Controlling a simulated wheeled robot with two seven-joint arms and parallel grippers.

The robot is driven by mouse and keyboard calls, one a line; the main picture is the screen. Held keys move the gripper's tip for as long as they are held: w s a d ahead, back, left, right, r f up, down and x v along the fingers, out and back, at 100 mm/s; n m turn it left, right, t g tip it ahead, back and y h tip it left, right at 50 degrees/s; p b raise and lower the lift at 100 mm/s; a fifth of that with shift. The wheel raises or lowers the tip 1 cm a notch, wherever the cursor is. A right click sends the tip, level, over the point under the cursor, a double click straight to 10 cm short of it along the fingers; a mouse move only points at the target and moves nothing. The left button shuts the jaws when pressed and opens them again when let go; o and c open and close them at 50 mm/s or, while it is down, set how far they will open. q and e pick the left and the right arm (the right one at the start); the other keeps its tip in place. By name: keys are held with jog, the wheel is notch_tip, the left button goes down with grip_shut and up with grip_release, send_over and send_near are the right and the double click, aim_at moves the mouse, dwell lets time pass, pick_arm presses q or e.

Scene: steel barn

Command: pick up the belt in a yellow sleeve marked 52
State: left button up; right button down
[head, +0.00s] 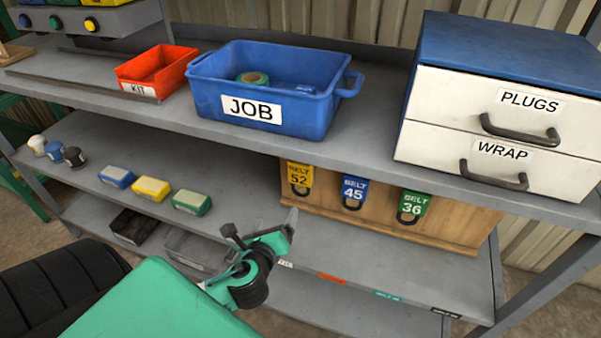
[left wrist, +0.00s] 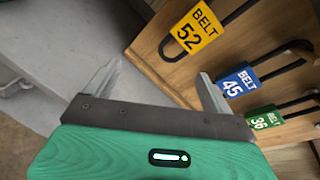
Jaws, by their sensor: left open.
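The belt in a yellow sleeve marked 52 (head: 299,179) hangs at the left end of a wooden board (head: 450,222) under the upper shelf. In the left wrist view the yellow sleeve (left wrist: 195,29) shows ahead of the fingers, with a black belt loop by it. A blue sleeve marked 45 (head: 353,189) and a green sleeve marked 36 (head: 413,205) hang to its right. My left gripper (left wrist: 158,82) is open and empty, apart from the belts. In the head view my left gripper (head: 290,226) is below and left of the yellow sleeve. My right gripper is not seen.
The upper shelf carries a blue JOB bin (head: 262,95), a red KIT bin (head: 157,72) and a drawer unit (head: 500,105). Blue, yellow and green boxes (head: 151,189) sit on the shelf below. The shelf around my left gripper is mostly clear.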

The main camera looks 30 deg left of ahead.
aim_at(299, 173)
pick_arm(q)
jog(key=w+r+m+t, duration=0.1)
jog(key=w+m, duration=0.1)
jog(key=w, duration=0.1)
jog(key=w+r+m+t+h, duration=0.1)
jog(key=w+r+m, duration=0.1)
jog(key=w+m, duration=0.1)
jog(key=w+a+r+m+t, duration=0.1)
jog(key=w+m, duration=0.2)
jog(key=w, duration=0.1)
jog(key=shift+r, duration=0.15)
jog(key=shift+x, duration=0.8)
jog(key=x, duration=0.4)
jog(key=shift+f, duration=0.25)
jog(key=shift+h, duration=0.4)
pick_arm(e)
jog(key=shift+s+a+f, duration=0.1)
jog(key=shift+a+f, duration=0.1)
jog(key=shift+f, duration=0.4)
pick_arm(q)
jog(key=c, duration=1.1)
jog(key=shift+r, duration=0.15)
